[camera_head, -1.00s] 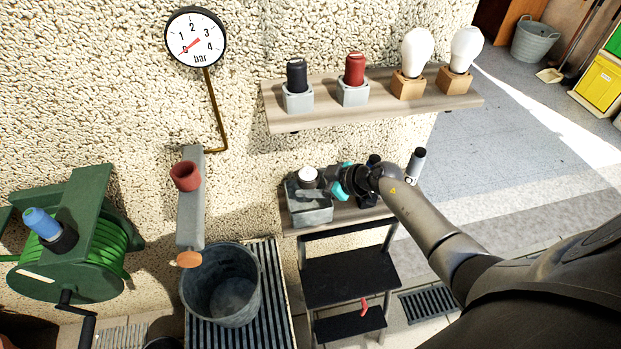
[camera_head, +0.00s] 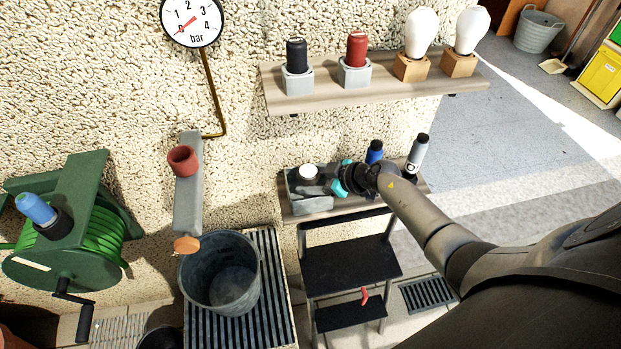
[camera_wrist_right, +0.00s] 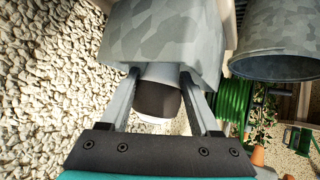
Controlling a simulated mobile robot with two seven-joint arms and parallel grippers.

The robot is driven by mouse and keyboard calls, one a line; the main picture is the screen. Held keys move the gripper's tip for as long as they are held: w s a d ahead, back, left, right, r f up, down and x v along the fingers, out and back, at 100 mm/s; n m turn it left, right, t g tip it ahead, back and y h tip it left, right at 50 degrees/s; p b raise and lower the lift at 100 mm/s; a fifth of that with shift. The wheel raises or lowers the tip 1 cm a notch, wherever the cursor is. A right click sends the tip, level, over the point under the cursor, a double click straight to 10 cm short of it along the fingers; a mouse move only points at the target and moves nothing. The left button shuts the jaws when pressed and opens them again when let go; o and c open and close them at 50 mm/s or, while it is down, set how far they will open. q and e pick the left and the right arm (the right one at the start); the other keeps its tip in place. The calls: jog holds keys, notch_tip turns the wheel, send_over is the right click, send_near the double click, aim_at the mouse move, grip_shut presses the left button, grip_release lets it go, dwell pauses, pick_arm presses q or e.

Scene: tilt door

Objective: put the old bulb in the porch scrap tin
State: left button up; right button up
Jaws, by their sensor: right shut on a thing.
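The old bulb (camera_head: 308,171) shows as a small piece with a white round top and a dark part below. My right gripper (camera_head: 322,186) is shut on it from the right. In the right wrist view, which looks inverted, the held bulb (camera_wrist_right: 157,97) has a dark middle and a pale grey end between both fingers. The scrap tin (camera_head: 312,206), an open grey metal box, stands on the low wooden shelf right under the bulb. It also shows in the wrist view (camera_wrist_right: 165,45). Whether the bulb touches the tin's floor is hidden. My left gripper is not in view.
A blue-topped bottle (camera_head: 374,151) and a grey cylinder (camera_head: 418,153) stand right of the tin. The upper shelf (camera_head: 330,97) holds two canisters and two white bulbs. A step stool (camera_head: 350,268) stands below; a bucket (camera_head: 187,275) is at lower left.

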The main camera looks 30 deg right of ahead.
jog(key=shift+f, duration=0.3)
jog(key=o, duration=1.4)
jog(key=shift+p+v, duration=2.8)
jog(key=shift+v, duration=4.9)
jog(key=shift+w, duration=0.1)
